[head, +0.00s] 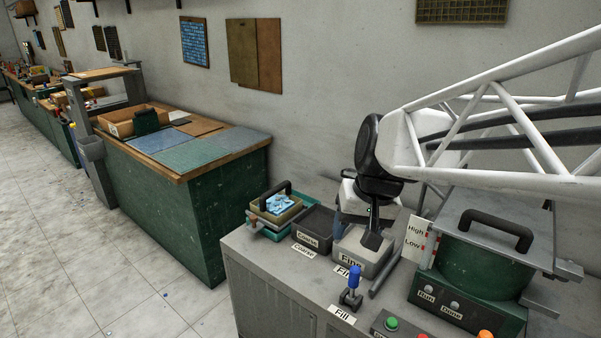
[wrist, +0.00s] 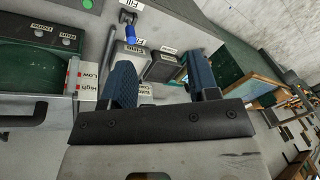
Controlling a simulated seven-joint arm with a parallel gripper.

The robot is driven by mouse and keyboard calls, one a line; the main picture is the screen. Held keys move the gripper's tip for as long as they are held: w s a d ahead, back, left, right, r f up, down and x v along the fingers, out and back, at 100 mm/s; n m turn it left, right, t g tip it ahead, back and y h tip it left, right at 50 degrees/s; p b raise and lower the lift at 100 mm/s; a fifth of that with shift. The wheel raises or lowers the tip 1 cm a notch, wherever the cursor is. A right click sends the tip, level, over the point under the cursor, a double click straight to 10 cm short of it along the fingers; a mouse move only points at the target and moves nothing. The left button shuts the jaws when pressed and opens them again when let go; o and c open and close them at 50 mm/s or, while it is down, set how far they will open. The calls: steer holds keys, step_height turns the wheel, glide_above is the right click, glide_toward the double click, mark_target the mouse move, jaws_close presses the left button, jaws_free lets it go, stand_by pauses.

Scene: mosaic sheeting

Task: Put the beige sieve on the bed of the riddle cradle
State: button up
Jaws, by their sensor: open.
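A beige square-framed box (head: 277,214), which looks like the beige sieve, has a dark arched handle and blue-and-white bits in it. It sits in a teal tray (head: 300,226) at the left end of the grey bench in the head view. The machine on the right, with a grey frame, a green drum (head: 480,268) and Run and Done buttons, seems to be the riddle cradle; its bed is not clearly visible. My gripper (head: 371,240) is open and empty above the Fine bin, between box and machine. In the wrist view its blue fingers (wrist: 163,82) stand apart.
The Coarse bin (head: 314,228) and Fine bin (head: 362,258) stand between box and machine. A blue-knobbed Fill lever (head: 353,284) rises at the front, with green and red buttons nearby. A High/Low sign (head: 416,238) stands beside the machine. A green table (head: 190,200) is farther left.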

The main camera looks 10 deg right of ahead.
steer(key=s+d+f+h, duration=0.1)
steer(key=s, duration=0.5)
steer(key=s+d+f+h, duration=0.1)
steer(key=s, duration=0.5)
steer(key=shift+s+d+f+n+t, duration=0.15)
steer(key=shift+d+f+n+t, duration=0.15)
steer(key=shift+f+n+t, duration=0.1)
